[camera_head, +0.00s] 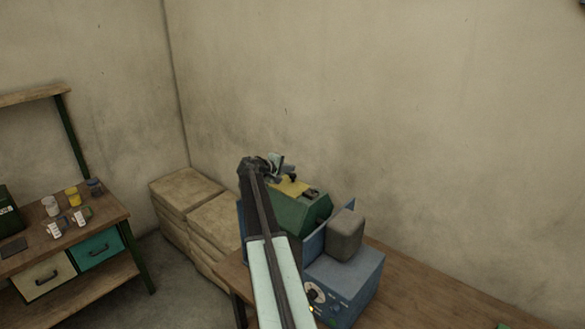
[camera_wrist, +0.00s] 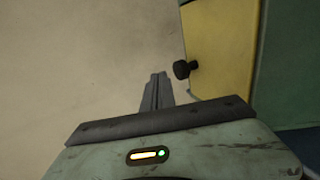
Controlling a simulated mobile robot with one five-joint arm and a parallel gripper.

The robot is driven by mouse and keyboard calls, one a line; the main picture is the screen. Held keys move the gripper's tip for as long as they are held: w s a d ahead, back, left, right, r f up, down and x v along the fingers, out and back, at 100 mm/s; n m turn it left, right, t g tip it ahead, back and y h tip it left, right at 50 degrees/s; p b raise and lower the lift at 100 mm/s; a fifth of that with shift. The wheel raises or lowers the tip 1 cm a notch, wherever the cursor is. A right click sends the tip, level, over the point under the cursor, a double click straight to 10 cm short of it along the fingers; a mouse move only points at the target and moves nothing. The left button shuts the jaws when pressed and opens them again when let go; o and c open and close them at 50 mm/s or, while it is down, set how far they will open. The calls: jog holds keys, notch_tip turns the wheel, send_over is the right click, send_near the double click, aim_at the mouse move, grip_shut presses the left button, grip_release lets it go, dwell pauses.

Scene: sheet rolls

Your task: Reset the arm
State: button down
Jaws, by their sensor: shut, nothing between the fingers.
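My arm reaches forward from the bottom of the head view, and my gripper (camera_head: 285,170) is at its far end, beside a green box with a yellow panel (camera_head: 290,187). In the wrist view my gripper (camera_wrist: 158,78) shows its two fingers together, with nothing between them. The yellow panel (camera_wrist: 215,45) with a dark knob (camera_wrist: 182,69) stands just right of the fingers. I cannot tell from these views whether the fingers touch it.
A wooden bench (camera_head: 405,292) carries a blue box with a dial (camera_head: 350,285) and a grey block (camera_head: 345,235). Stacked sacks (camera_head: 190,190) stand in the corner. A shelf unit with cups (camera_head: 75,197) is at left. Bare wall lies behind.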

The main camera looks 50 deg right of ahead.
jog(key=p+v, duration=0.1)
jog(key=v, duration=0.4)
jog(key=shift+a+r+p, duration=0.1)
jog(key=shift+r+p, duration=0.05)
jog(key=shift+p, duration=0.15)
jog(key=shift+f, duration=0.2)
jog(key=shift+n+t, duration=0.5)
jog(key=shift+t, duration=0.1)
jog(key=w+a+f+b, duration=0.4)
jog(key=a, duration=0.1)
jog(key=shift+w, duration=0.4)
jog(key=w+a+f+n+t+y+b, duration=0.15)
jog(key=a+f+b, duration=0.6)
jog(key=a, duration=0.75)
jog(key=w+a+f+t+y+b, duration=0.1)
jog(key=w+a+f+y+b, duration=0.3)
jog(key=a+f, duration=0.9)
jog(key=s+a+f+y+b, duration=0.1)
jog(key=s+a+f+b, duration=0.3)
jog(key=a, duration=0.6)
jog(key=s+a+f+y+b, duration=0.2)
jog(key=s+a+f, duration=0.25)
jog(key=a, duration=0.55)
jog(key=s+a+f+m+g+y, duration=0.2)
jog(key=s+a+g+y, duration=0.1)
jog(key=s+a, duration=0.8)
jog(key=shift+s+y, duration=0.8)
jog(key=shift+y, duration=0.05)
jog(key=shift+g, duration=0.25)
